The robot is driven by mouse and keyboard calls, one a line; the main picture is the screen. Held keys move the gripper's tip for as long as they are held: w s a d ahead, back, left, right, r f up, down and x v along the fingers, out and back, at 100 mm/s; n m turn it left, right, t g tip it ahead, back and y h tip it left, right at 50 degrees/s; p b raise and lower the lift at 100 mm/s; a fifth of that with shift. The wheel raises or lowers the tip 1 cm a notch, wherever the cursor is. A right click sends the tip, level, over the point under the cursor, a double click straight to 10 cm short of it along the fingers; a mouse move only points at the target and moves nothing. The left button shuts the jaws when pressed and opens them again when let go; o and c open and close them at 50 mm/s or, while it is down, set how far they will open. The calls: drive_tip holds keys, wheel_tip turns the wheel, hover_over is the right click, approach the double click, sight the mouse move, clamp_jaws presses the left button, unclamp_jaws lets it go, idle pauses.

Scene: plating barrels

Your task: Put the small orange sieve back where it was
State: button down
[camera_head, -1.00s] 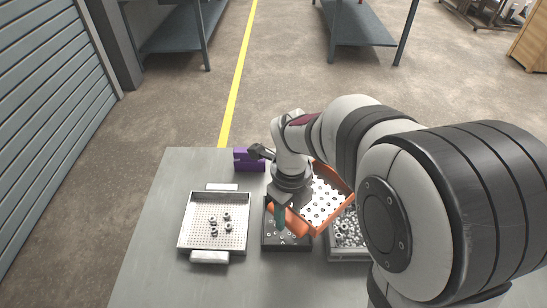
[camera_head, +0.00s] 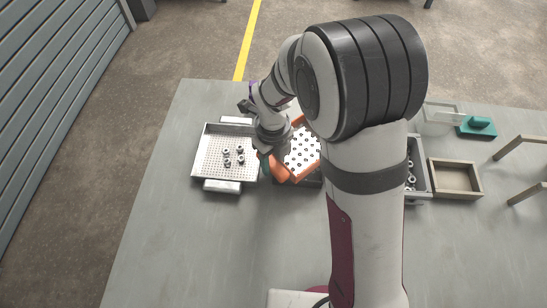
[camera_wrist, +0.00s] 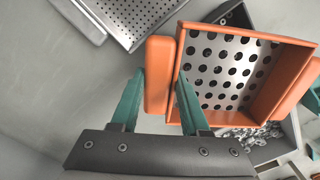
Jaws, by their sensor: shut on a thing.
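The small orange sieve (camera_head: 303,150) has orange walls and a pale floor with round holes. In the wrist view the sieve (camera_wrist: 225,72) fills the upper right. My gripper (camera_head: 266,165), with teal fingers, is shut on the sieve's left orange handle; the fingers also show in the wrist view (camera_wrist: 159,95). The sieve appears raised and tilted above a dark tray (camera_head: 313,181), which it mostly hides. My arm covers the sieve's right side in the head view. No nuts show inside it.
A perforated steel tray (camera_head: 205,150) with several nuts stands at left. A grey bin (camera_head: 425,180) of nuts is right, partly behind my arm. Farther right are a wooden tray (camera_head: 455,164), a clear box (camera_head: 442,114) and a teal object (camera_head: 478,125). The front left table is bare.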

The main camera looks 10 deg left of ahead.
drive_tip(key=shift+f, duration=0.25)
drive_tip(key=shift+c, duration=2)
unclamp_jaws()
wheel_tip(320, 180, up, 13)
drive_tip(key=s+d+r+n+y, duration=0.1)
drive_tip(key=s+d+n, duration=0.4)
drive_tip(key=s+n, duration=0.5)
drive_tip(key=s+d+r+n+y, duration=0.1)
drive_tip(key=s+d+n, duration=0.4)
drive_tip(key=s+n, duration=0.6)
drive_tip(key=shift+d, duration=0.2)
